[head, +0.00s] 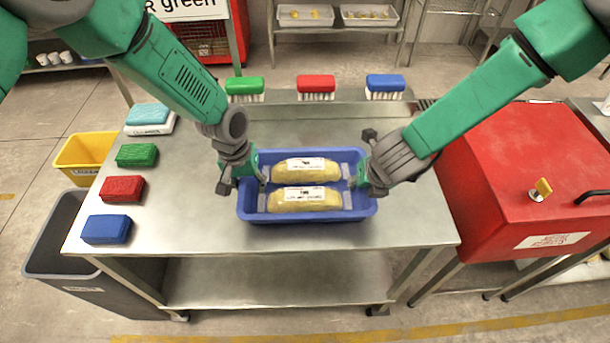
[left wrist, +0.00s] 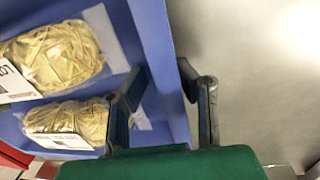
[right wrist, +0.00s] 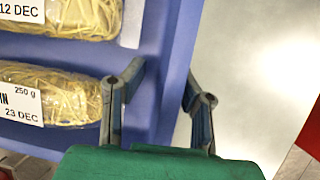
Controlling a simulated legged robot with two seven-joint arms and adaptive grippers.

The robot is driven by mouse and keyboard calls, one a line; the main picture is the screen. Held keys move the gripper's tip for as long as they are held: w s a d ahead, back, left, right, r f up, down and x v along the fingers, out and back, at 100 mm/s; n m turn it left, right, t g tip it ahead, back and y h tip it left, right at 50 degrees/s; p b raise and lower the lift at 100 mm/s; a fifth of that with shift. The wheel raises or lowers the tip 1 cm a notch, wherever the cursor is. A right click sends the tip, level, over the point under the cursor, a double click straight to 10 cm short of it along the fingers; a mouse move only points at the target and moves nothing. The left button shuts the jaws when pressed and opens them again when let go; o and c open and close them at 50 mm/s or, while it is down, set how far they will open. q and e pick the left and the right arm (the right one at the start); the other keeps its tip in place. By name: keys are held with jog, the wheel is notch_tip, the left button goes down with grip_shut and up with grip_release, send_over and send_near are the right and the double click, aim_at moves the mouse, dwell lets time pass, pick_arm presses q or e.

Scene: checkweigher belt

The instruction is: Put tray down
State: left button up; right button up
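The blue tray (head: 308,219) is level over the middle of the steel table; I cannot tell whether its base touches the top. Two clear packs of yellow noodles, a rear one (head: 299,170) and a front one (head: 304,199), lie in it with white labels. My left gripper (head: 251,183) is at the tray's left wall, one finger inside and one outside; the left wrist view shows the wall (left wrist: 158,60) between closed-in fingertips. My right gripper (head: 365,178) holds the right wall the same way, and this wall (right wrist: 170,75) shows in the right wrist view.
The steel table (head: 190,220) has blue (head: 107,229), red (head: 122,189) and green (head: 137,155) blocks along its left side. Green (head: 245,87), red (head: 316,86) and blue (head: 385,85) brushes stand behind. A red machine (head: 530,180) is at the right. Bare top surrounds the tray.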

pick_arm(q)
jog(key=shift+a, duration=0.15)
pick_arm(e)
jog(key=shift+d, duration=0.1)
pick_arm(q)
jog(key=shift+r, duration=0.3)
jog(key=r, duration=0.7)
jog(key=a+r, duration=0.1)
jog(key=r, duration=0.3)
jog(key=shift+a, duration=0.1)
jog(key=shift+r, duration=0.1)
pick_arm(e)
jog(key=shift+r, duration=0.15)
jog(key=v, duration=1.1)
jog(key=shift+s+d+r, duration=0.15)
jog(key=shift+s+r, duration=0.05)
jog(key=shift+r, duration=0.1)
